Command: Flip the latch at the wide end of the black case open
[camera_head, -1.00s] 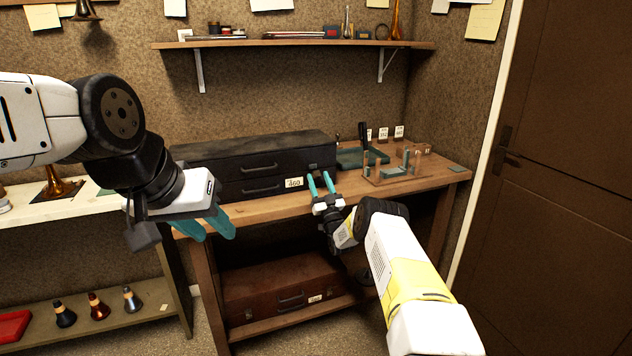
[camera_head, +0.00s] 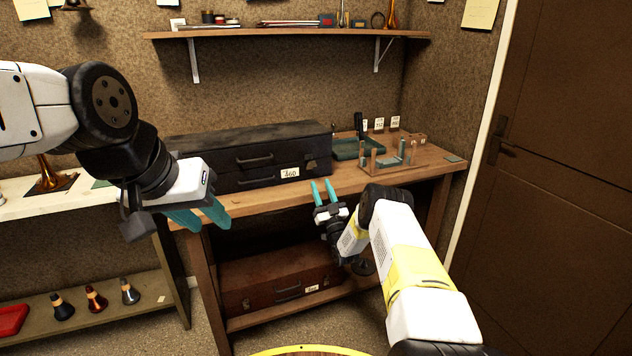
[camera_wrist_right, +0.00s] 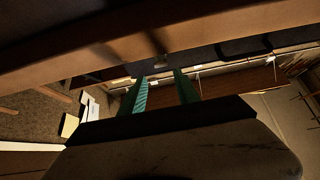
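The black case (camera_head: 228,146) lies on the wooden bench, its front with dark handles and a white "460" label (camera_head: 290,173) towards me. A small dark latch (camera_head: 311,164) shows near the right end of its front; whether it is flipped is too small to tell. My right gripper (camera_head: 323,184) is in front of the bench edge, just right of and below the label, apart from the case. Its teal fingers are open and empty, also in the right wrist view (camera_wrist_right: 162,87).
The bench (camera_head: 340,182) also holds a teal tray (camera_head: 345,152) and a wooden rack (camera_head: 385,165) right of the case. A brown case (camera_head: 262,276) lies on the shelf below. A wall shelf hangs above. A yellow-edged round thing (camera_head: 310,350) shows at the bottom.

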